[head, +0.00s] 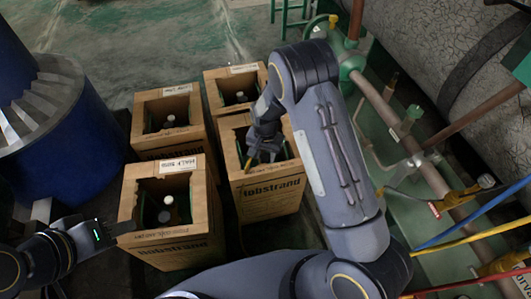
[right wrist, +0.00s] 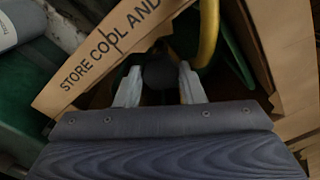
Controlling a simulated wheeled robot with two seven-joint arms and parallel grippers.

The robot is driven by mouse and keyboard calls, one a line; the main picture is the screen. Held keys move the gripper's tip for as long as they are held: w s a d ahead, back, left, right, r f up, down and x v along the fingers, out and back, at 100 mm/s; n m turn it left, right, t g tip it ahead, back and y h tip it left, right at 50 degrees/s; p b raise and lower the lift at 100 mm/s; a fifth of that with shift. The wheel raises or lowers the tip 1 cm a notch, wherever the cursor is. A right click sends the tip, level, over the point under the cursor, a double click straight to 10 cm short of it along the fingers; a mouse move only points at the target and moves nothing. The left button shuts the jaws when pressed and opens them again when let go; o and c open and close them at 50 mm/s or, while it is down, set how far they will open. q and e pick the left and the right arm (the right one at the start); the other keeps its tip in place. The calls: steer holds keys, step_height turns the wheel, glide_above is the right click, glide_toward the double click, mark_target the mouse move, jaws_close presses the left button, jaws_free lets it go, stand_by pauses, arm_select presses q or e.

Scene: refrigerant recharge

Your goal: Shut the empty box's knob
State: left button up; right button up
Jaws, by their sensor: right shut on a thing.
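Several open cardboard boxes stand together on the floor, each with a bottle inside. My right gripper (head: 262,152) reaches down into the front right box (head: 268,193), marked "Hobstrand". In the right wrist view its two pale fingers (right wrist: 160,90) are shut on a dark round knob (right wrist: 160,72) between them. No label reading "empty" is legible on this box; my arm covers part of it. The front left box (head: 172,245) bears a label (head: 180,164) that seems to read "half". My left gripper (head: 112,231) is at that box's left side; its finger opening is unclear.
A back left box (head: 165,143) and a back right box (head: 235,82) stand behind. A yellow hose (right wrist: 208,35) runs beside the knob. A blue drum (head: 65,145) stands left; pipes and hoses (head: 400,130) line the right. Open floor lies behind.

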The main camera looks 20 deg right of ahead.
mark_target(265, 157)
stand_by(0.5)
steer(key=o, duration=0.7)
step_height(265, 157, up, 7)
steer(key=shift+f+p, duration=0.1)
steer(key=shift+p, duration=1.05)
steer(key=shift+r, duration=0.5)
